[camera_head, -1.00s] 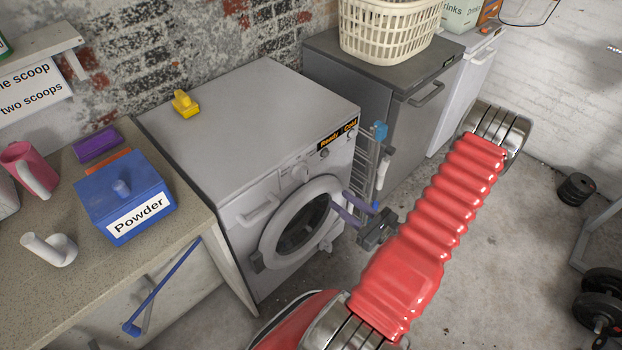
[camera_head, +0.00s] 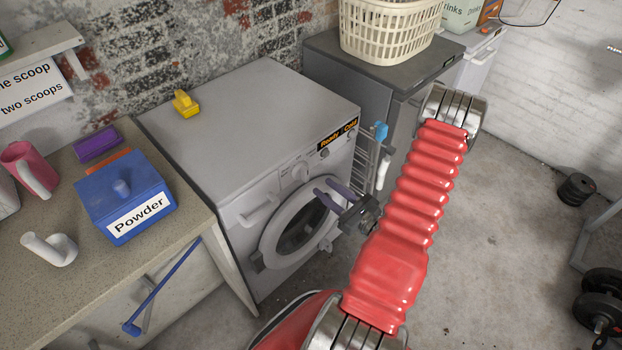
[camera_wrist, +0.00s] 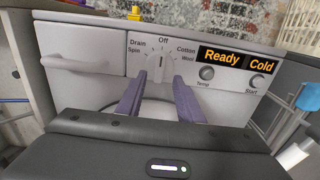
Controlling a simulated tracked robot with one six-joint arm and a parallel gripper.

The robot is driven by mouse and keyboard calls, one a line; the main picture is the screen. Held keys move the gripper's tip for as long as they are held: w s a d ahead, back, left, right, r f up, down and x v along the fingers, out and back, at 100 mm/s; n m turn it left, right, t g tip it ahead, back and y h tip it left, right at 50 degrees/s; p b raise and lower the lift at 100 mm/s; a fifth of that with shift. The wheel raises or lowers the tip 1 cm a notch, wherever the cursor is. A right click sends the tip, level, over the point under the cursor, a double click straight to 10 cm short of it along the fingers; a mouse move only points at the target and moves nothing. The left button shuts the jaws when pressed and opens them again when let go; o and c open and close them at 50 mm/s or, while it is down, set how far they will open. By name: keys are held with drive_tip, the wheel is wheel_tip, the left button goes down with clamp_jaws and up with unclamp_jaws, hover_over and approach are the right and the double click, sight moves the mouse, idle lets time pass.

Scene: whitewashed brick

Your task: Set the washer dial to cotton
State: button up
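The washer (camera_head: 245,130) is a light grey front loader with a round door (camera_head: 300,225). Its dial (camera_wrist: 160,65) is a white knob with a ridge; in the wrist view the ridge stands roughly upright under the word Off. Drain and Spin are printed left of it, Cotton (camera_wrist: 186,50) and Wool to the right. The display (camera_wrist: 237,59) reads Ready and Cold. My gripper (camera_wrist: 160,95) has its two purple fingers apart, with nothing between them, below and in front of the dial. In the head view the fingers (camera_head: 325,198) are in front of the door's upper right.
Temp (camera_wrist: 207,73) and Start (camera_wrist: 257,81) knobs sit right of the dial. The drawer handle (camera_wrist: 72,64) sticks out on the left. A drying rack (camera_head: 372,160) stands right of the washer. A blue Powder box (camera_head: 125,195) stands on the left counter. Open floor lies to the right.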

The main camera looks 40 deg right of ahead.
sight(307, 176)
drive_tip(key=shift+w+a, duration=0.1)
drive_tip(key=shift+w, duration=3.45)
drive_tip(key=shift+c, duration=0.2)
clamp_jaws()
drive_tip(key=shift+a, duration=0.15)
